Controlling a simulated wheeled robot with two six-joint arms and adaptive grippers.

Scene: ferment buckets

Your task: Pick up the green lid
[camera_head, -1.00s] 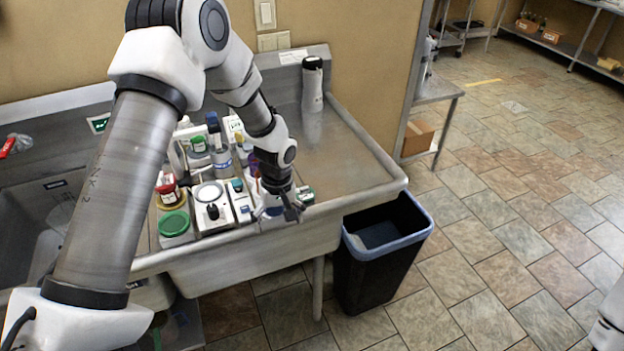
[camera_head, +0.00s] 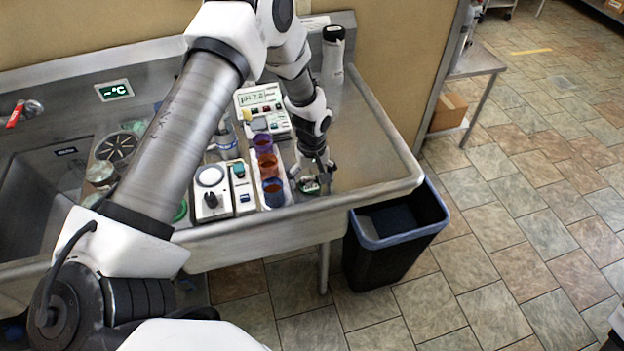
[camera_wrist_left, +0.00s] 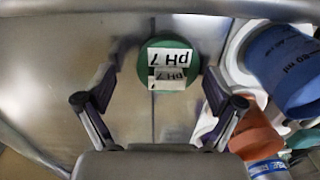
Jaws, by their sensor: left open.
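A round green lid (camera_wrist_left: 168,45) with a white "pH 7" label lies flat on the steel drainboard in the left wrist view. It also shows in the head view (camera_head: 310,187), small and partly covered by my gripper. My left gripper (camera_head: 317,175) is over it near the sink's front edge. In the left wrist view the gripper (camera_wrist_left: 160,86) is open, with a finger to each side of the lid and nothing held. I cannot tell whether the fingers touch the lid. My right gripper is not in view.
A blue cup (camera_wrist_left: 285,70) and an orange cup (camera_wrist_left: 258,133) stand close to the right finger. The head view shows a pH meter (camera_head: 260,108), a white stirrer (camera_head: 210,188) and a dark bin (camera_head: 395,240) below the sink. The drainboard (camera_head: 365,145) to the right is clear.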

